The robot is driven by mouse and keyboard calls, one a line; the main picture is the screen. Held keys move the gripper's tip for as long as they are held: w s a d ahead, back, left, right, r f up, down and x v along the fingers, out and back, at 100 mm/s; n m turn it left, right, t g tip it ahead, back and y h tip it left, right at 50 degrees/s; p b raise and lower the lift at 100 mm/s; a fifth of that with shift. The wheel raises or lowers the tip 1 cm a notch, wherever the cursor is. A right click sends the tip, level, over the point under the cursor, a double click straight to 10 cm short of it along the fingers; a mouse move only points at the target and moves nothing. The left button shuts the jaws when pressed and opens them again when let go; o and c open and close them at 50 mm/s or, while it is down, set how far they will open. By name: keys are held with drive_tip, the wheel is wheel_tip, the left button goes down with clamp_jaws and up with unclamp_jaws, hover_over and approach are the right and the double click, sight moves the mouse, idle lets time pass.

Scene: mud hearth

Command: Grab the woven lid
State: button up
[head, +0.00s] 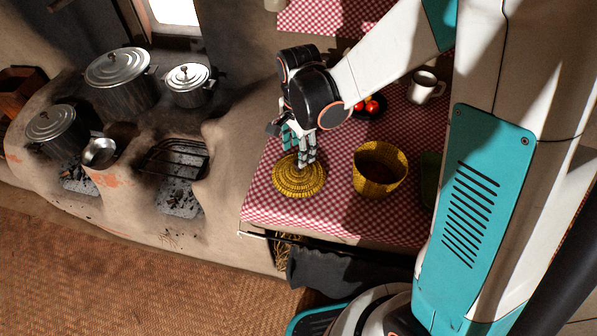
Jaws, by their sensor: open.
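The woven lid (298,182) is round, yellow and made of coiled rings. It lies flat on the red-and-white checked cloth near the table's left edge. My gripper (303,162) points down over the far part of the lid with its jaws open and nothing between them. The fingers hide a part of the lid. I cannot tell from this view whether the fingertips touch it. A yellow and dark woven basket (380,169) stands open, without a cover, to the right of the lid.
A plate of red tomatoes (371,106) and a white mug (424,87) stand behind the basket. A mud hearth with lidded pots (122,82) and a grate (175,159) is at the left. A dark cloth (345,267) hangs at the table's front. Checked cloth (330,215) in front of the lid is clear.

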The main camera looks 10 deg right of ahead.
sight(299, 169)
drive_tip(key=f+b, duration=0.1)
drive_tip(key=f, duration=0.1)
drive_tip(key=f+b, duration=0.1)
drive_tip(key=f, duration=0.2)
drive_tip(key=f+b, duration=0.1)
drive_tip(key=f, duration=0.1)
drive_tip(key=shift+w+f, duration=0.3)
drive_tip(key=shift+r, duration=0.1)
drive_tip(key=c, duration=1.1)
